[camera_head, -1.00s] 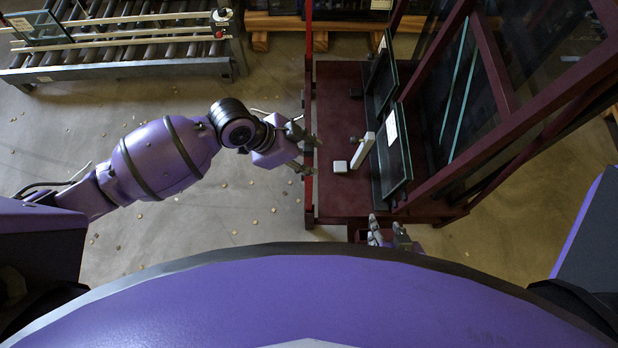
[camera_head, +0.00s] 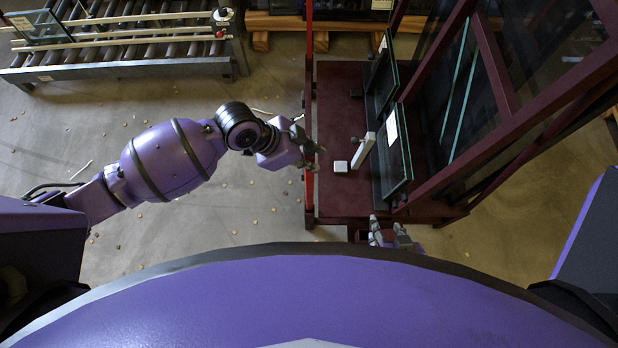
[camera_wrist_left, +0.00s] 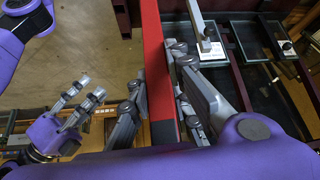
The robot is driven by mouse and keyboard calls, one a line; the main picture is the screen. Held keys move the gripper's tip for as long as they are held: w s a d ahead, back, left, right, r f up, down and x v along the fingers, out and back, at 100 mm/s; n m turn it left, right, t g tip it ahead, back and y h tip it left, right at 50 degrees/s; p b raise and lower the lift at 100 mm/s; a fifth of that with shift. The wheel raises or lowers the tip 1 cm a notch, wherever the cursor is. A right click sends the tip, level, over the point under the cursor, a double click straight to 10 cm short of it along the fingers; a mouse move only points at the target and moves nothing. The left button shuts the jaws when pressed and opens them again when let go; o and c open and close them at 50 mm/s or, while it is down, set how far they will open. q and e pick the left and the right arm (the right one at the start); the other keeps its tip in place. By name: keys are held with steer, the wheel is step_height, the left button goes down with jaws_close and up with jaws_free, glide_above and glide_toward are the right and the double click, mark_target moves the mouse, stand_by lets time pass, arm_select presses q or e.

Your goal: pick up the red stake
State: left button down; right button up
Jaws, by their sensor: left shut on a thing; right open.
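The red stake (camera_head: 309,188) stands along the left side of a dark red frame in the head view. In the left wrist view the stake (camera_wrist_left: 154,50) runs upright between the fingers. My left gripper (camera_head: 312,154) is shut on it, with one finger on each side; the left wrist view shows this grip (camera_wrist_left: 160,85). The gripper hides part of the stake in the head view. My right gripper (camera_head: 388,235) is open and empty near the frame's front edge, and it also shows in the left wrist view (camera_wrist_left: 84,95).
The dark red base (camera_head: 335,110) carries a small pale block (camera_head: 341,167) and a light post (camera_head: 363,150). Dark glass panes (camera_head: 394,160) lean right of them. A roller conveyor (camera_head: 120,60) stands at the far left. Small bits litter the floor.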

arm_select(q)
steer(key=shift+r, duration=0.1)
steer(key=shift+r, duration=1.25)
steer(key=s+a+r, duration=0.9)
steer(key=s+r, duration=0.1)
steer(key=shift+a+r, duration=0.2)
steer(key=shift+a, duration=0.1)
steer(key=shift+s, duration=0.1)
